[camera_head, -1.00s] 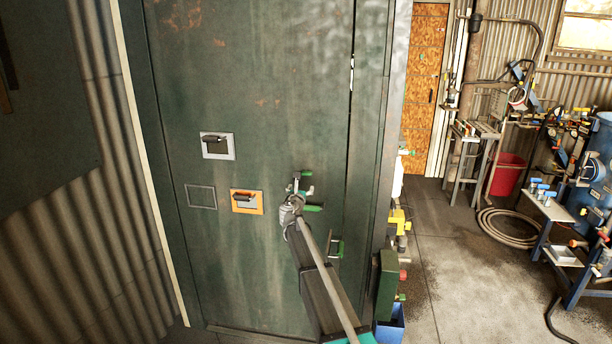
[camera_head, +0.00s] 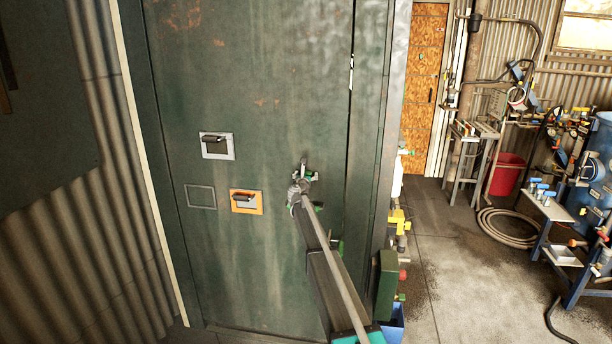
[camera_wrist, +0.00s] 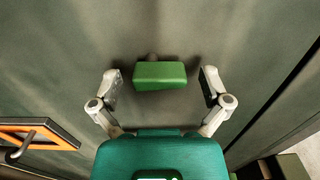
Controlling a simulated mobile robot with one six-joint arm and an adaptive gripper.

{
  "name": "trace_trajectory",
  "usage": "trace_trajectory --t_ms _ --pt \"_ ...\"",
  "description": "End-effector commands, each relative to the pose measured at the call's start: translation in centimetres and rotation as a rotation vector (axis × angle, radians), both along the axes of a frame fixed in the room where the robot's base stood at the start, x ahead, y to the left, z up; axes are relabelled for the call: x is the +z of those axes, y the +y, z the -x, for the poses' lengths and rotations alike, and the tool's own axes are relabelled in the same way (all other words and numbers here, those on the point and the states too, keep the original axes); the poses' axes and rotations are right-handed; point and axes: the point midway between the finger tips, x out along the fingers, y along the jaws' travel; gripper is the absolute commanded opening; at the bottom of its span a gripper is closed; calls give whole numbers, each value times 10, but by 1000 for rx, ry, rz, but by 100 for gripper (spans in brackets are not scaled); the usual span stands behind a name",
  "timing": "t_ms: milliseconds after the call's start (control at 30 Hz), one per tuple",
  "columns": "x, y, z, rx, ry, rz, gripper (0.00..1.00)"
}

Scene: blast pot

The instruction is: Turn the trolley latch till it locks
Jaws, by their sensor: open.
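A green block-shaped handle (camera_wrist: 160,75), which I take to be the latch, stands out from a dark green metal panel (camera_head: 260,110) on a short dark stem. In the wrist view it lies level, between my two fingers. My gripper (camera_wrist: 160,88) is open around it, with a clear gap on both sides and no finger touching it. In the head view my gripper (camera_head: 302,178) is close to the panel, right of the orange-framed handle. There my gripper and arm hide most of the latch.
An orange-framed handle (camera_head: 246,201) and a grey-framed black handle (camera_head: 216,146) sit on the panel to the left. Another green part (camera_head: 337,247) shows beside my arm, lower right. The floor right of the cabinet is open, with a coiled hose (camera_head: 507,229) farther back.

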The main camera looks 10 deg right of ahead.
Motion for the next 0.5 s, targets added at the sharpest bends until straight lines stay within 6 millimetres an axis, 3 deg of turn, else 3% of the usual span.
trace_trajectory --t_ms 367,400,500 --pt "0 -1 -4 1 0 0 97" --pt "0 -1 -4 1 0 0 95" --pt "0 0 -4 1 0 0 77"
